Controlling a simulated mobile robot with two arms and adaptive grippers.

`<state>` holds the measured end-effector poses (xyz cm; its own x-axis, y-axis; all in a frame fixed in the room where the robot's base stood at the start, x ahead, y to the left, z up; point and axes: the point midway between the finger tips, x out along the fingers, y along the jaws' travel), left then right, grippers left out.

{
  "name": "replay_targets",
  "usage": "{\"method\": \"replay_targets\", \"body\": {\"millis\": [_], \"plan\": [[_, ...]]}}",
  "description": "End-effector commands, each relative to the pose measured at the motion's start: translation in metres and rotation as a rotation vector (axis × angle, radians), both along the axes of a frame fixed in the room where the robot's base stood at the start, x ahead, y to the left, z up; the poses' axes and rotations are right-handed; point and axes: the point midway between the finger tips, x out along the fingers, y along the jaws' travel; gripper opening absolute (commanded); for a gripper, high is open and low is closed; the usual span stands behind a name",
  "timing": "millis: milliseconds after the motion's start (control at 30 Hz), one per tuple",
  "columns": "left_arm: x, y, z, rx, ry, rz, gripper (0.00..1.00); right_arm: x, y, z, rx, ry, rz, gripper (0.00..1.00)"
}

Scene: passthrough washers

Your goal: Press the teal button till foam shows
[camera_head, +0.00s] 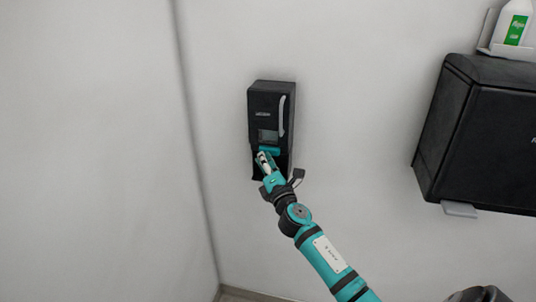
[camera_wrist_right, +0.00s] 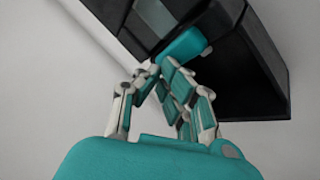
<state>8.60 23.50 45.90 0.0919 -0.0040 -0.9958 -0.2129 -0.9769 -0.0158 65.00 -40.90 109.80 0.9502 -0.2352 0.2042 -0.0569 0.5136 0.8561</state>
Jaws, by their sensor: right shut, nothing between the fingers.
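A black wall dispenser (camera_head: 264,100) hangs on the wall in the head view, with a small grey window and a pale curved strip on its right side. The teal button (camera_head: 269,150) is low on its front; it also shows in the right wrist view (camera_wrist_right: 186,46). My right gripper (camera_head: 262,154) is shut and empty, its fingertips right at the button. In the right wrist view the fingertips (camera_wrist_right: 160,66) meet the button's lower left edge; whether they press it I cannot tell. No foam is visible. My left gripper is not in view.
A larger black wall box (camera_head: 480,130) with a grey tab below hangs at the right. A white bottle with a green label (camera_head: 516,24) stands on a holder above it. The wall left of the dispenser is bare, with a corner running down it.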

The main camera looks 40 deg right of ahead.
Motion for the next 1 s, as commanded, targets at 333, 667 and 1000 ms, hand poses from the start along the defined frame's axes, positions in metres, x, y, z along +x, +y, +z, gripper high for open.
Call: {"method": "replay_targets", "body": {"millis": [333, 667, 1000], "plan": [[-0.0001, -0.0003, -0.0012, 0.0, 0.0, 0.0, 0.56, 0.0029, -0.0046, 0.0023, 0.0, -0.004, -0.002, 0.0], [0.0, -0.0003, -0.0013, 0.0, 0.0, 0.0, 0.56, 0.0037, -0.0059, 0.0026, -0.001, -0.004, -0.004, 0.0], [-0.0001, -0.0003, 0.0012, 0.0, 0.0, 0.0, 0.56, -0.0034, 0.002, 0.0017, -0.001, -0.002, -0.002, 0.0]]}}
